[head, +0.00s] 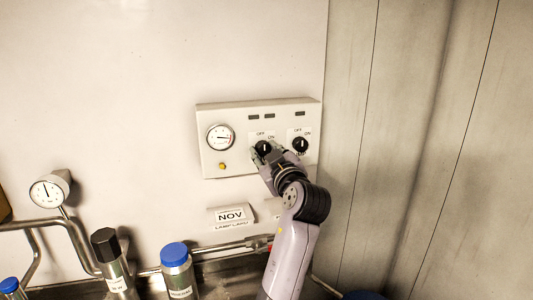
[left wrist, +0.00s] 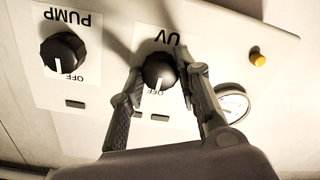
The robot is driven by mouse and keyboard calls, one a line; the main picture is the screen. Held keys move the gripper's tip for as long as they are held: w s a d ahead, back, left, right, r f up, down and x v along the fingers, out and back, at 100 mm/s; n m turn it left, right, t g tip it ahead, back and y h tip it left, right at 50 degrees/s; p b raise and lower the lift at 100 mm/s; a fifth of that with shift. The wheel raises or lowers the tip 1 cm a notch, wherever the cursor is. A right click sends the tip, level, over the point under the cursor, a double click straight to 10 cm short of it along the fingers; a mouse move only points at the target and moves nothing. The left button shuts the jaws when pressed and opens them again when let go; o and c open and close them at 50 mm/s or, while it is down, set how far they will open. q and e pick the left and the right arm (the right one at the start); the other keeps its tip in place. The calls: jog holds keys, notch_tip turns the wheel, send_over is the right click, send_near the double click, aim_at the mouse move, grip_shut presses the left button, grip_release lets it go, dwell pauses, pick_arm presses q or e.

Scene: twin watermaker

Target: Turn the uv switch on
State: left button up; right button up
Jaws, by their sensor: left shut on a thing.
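The control panel (head: 210,165) is a pale box on the wall. The uv switch (head: 263,147) is its left black knob, with OFF and ON printed above it. In the left wrist view, which is upside down, the uv switch (left wrist: 159,72) carries the label UV, and its white mark points at OFF. My left gripper (head: 266,156) is at this knob; in the left wrist view its two fingers (left wrist: 163,78) lie on either side of the knob, shut on it. My right gripper is not in view.
The pump knob (head: 300,145) is close to the right of the uv switch; it also shows in the left wrist view (left wrist: 63,52), with its mark at OFF. A gauge (head: 220,137) and a yellow button (head: 222,166) are at the panel's left. Blue-capped (head: 176,265) and black-capped (head: 110,262) cylinders stand below.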

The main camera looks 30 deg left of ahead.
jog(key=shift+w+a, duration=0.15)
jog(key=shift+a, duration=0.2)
pick_arm(q)
jog(key=m, duration=0.3)
jog(key=shift+m, duration=1)
jog(key=m+p, duration=0.1)
jog(key=m, duration=0.1)
jog(key=shift+m, duration=0.4)
jog(key=shift+m+p, duration=0.9)
jog(key=shift+m, duration=1.1)
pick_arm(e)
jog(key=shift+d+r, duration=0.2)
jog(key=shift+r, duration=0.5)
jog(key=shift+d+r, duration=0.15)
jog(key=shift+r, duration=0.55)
pick_arm(q)
jog(key=shift+m, duration=0.3)
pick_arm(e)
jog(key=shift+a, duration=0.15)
pick_arm(q)
jog(key=o, duration=1.1)
jog(key=shift+o, duration=0.2)
